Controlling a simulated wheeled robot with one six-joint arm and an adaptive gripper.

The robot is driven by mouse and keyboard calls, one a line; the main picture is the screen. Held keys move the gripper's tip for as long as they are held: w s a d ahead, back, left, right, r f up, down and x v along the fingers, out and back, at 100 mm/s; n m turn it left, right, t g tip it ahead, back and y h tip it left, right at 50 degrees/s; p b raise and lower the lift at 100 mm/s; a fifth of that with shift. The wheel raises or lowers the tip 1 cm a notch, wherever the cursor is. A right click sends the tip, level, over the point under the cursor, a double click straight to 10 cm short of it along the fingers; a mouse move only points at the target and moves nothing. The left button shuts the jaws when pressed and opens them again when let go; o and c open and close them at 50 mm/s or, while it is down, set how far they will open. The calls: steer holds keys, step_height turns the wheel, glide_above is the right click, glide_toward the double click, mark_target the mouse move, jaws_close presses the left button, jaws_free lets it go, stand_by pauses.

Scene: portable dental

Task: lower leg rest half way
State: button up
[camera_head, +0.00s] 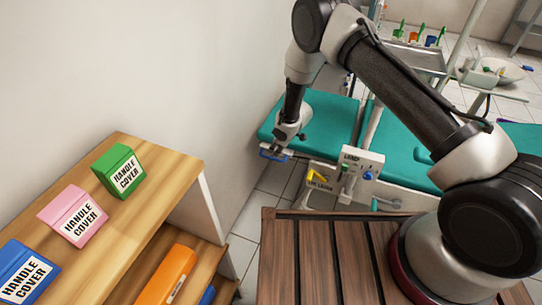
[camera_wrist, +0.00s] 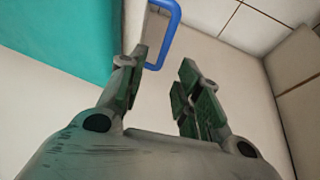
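The teal leg-end section of the dental chair (camera_head: 330,115) extends toward the wall in the head view, and a teal pad edge (camera_wrist: 60,35) shows in the wrist view. A blue loop handle (camera_head: 272,156) sits at its near corner; it also shows in the wrist view (camera_wrist: 176,18), just beyond the fingertips. My gripper (camera_head: 284,148) is at this handle. In the wrist view its fingers (camera_wrist: 168,68) are apart with nothing between them. The handle is beside the left fingertip; I cannot tell whether they touch.
A panel marked LAMP (camera_head: 360,158) has small coloured controls. Below it is a yellow lever (camera_head: 318,177) with a small, unclear label. A wooden shelf (camera_head: 150,220) with handle-cover boxes stands at left. A slatted wooden surface (camera_head: 318,260) is in front; tiled floor shows between.

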mark_target(270, 157)
steer(key=x, duration=0.8)
steer(key=shift+s+f, duration=0.2)
steer(key=shift+f, duration=0.1)
steer(key=shift+c, duration=0.2)
jaws_close()
